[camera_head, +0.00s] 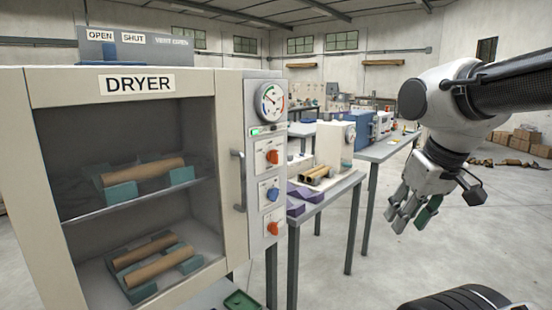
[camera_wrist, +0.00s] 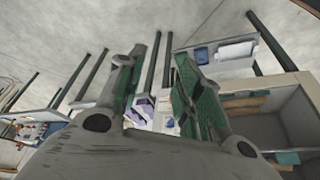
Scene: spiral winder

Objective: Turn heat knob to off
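The cream dryer (camera_head: 138,83) stands at the left in the head view, with a control panel (camera_head: 263,142) on the right of its front. The panel carries an upper orange knob (camera_head: 272,157), a blue knob (camera_head: 272,194) and a lower orange knob (camera_head: 273,228). Their labels are too small to read, so I cannot tell which is the heat knob or its setting. My gripper (camera_head: 412,212) hangs in free air, well right of the panel. In the wrist view my gripper (camera_wrist: 162,80) is open and empty, its green pads apart.
A round gauge (camera_head: 270,102) and a green light sit above the knobs. A vertical door handle (camera_head: 239,181) stands out just left of the panel. A grey table (camera_head: 335,190) with cardboard tubes and purple blocks stands behind the dryer. Open floor lies below my gripper.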

